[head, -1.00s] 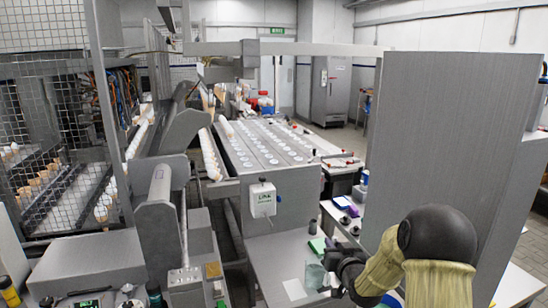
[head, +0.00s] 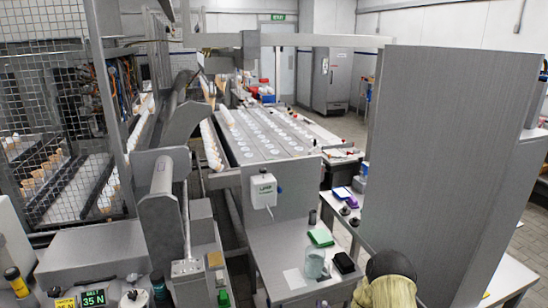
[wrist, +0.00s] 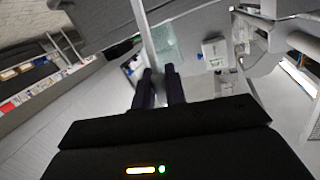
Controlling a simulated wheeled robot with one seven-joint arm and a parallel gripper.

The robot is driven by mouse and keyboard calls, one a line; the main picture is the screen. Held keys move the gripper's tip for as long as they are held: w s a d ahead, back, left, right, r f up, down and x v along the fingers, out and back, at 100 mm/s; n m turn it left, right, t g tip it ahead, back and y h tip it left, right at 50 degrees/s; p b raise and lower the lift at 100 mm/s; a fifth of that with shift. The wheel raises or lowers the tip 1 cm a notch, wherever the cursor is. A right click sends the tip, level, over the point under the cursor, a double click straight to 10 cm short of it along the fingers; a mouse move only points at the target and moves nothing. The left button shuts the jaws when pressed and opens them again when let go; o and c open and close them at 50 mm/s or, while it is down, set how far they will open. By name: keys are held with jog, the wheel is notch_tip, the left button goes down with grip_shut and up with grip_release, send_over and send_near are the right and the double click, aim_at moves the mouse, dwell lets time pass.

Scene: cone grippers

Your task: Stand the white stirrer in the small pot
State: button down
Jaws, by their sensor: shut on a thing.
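The small pot (head: 315,264) is a translucent greenish beaker standing on the grey bench top. In the wrist view a pale green patch that looks like the pot (wrist: 170,45) lies just past the fingertips, right of the stirrer. My gripper (wrist: 160,74) shows two dark fingers shut on the white stirrer (wrist: 145,30), a thin pale bar running up out of the frame. Whether the stirrer's end is inside or outside the pot cannot be told.
Near the pot are a green block (head: 320,238), a black box (head: 345,262), a white sheet (head: 294,279) and a dark cylinder (head: 312,217). A tall grey panel (head: 450,150) stands at right. A white box (head: 264,190) hangs on the machine's end face.

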jog(key=shift+s+a+f, duration=0.2)
jog(key=shift+s+f, duration=0.6)
jog(key=shift+f, duration=0.05)
jog(key=s, duration=0.1)
jog(key=s+r, duration=0.1)
jog(key=s, duration=0.1)
jog(key=s+r, duration=0.1)
jog(key=shift+s+r, duration=0.1)
jog(key=shift+s, duration=0.05)
